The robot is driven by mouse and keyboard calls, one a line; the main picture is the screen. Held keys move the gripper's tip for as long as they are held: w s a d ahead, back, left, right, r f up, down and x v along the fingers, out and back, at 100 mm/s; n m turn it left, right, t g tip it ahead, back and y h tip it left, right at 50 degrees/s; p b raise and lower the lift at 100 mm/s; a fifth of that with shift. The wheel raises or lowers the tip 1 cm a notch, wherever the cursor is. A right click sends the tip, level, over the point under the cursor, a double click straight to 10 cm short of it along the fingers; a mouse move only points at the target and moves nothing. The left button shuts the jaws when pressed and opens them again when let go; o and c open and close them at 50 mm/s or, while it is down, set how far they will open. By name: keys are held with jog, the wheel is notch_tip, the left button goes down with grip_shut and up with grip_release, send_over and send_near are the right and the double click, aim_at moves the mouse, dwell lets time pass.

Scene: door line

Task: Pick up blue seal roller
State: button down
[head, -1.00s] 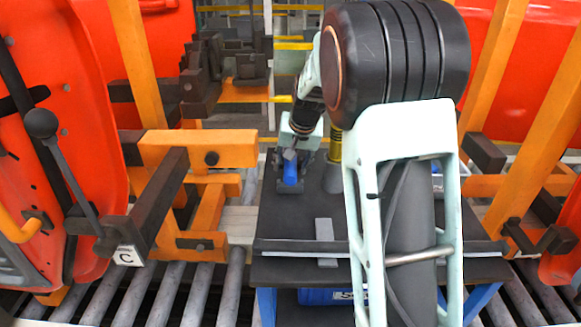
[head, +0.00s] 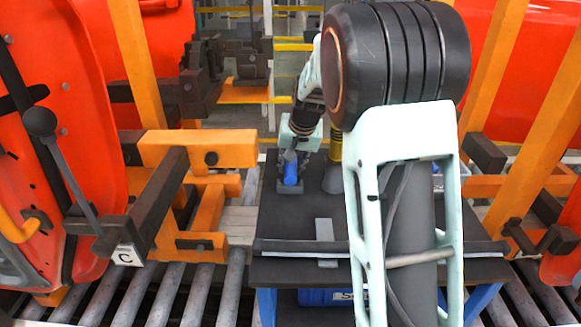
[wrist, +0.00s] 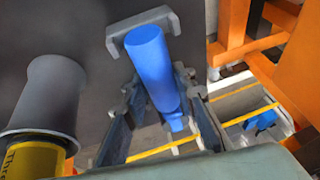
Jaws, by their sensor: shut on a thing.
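The blue seal roller (head: 291,175) is at the far left part of the dark table top, above or in a small grey holder (head: 290,188). In the wrist view the blue roller (wrist: 150,62) lies lengthwise between the fingers, its far end by the grey bracket-shaped holder (wrist: 171,19). My gripper (head: 291,161) reaches down from above with its fingers drawn in on the roller. In the wrist view my gripper (wrist: 160,90) has one finger on each side of it. I cannot tell whether the roller is clear of the holder.
A yellow container (head: 335,147) with a grey flared base (head: 333,178) stands close to the right of my gripper. A flat grey piece (head: 325,240) lies near the table's front rail (head: 290,247). Orange frames (head: 197,148) and a red door panel (head: 95,130) stand on the left.

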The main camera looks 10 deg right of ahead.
jog(key=shift+r+p, duration=0.35)
jog(key=shift+r, duration=0.2)
notch_tip(320, 180, up, 10)
jog(key=shift+f, duration=0.2)
jog(key=c, duration=2.3)
grip_release()
grip_shut()
